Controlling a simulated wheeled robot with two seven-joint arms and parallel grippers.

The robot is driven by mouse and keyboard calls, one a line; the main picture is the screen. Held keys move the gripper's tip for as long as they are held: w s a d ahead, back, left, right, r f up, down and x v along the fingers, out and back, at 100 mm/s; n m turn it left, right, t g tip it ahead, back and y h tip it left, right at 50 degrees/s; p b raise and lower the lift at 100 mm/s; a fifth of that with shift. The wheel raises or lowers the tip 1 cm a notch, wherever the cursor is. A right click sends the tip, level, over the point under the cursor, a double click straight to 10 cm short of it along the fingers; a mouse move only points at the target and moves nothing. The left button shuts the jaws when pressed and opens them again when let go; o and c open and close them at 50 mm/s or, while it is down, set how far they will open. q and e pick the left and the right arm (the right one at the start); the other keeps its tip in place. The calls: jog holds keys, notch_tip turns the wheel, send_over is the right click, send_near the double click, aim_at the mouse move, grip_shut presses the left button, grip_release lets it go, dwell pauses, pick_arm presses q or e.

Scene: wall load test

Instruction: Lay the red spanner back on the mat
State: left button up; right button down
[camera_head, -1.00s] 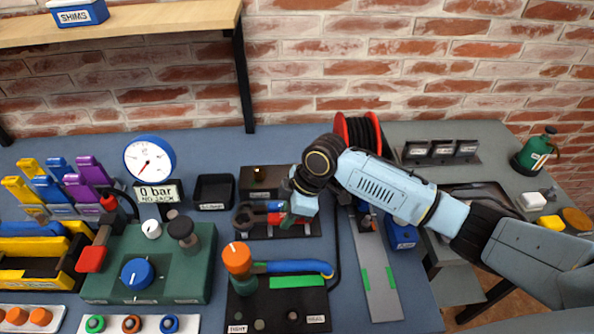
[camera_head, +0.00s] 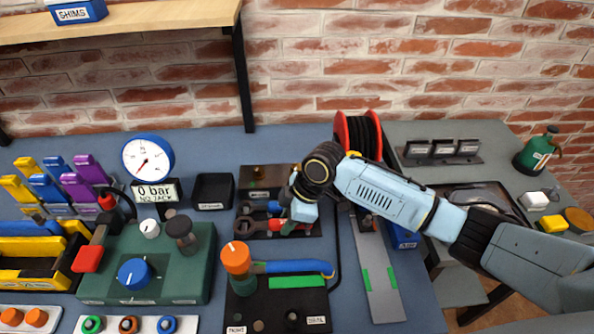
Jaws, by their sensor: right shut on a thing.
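My right gripper (camera_head: 289,213) reaches in from the right and is shut on the red spanner (camera_head: 290,226), of which only a short red part shows at the jaws. It is over the right part of a dark mat (camera_head: 253,206), and I cannot tell whether the spanner touches the mat. A blue-handled spanner (camera_head: 273,207) and a dark spanner head (camera_head: 242,222) lie on the mat to the left of the jaws. The hand hides the mat's right part. My left gripper is out of view.
A gauge (camera_head: 148,159) stands further left.

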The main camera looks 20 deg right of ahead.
jog(key=c, duration=0.8)
grip_release()
jog(key=shift+r+p, duration=4)
jog(key=shift+p, duration=0.3)
jog(key=shift+r, duration=0.1)
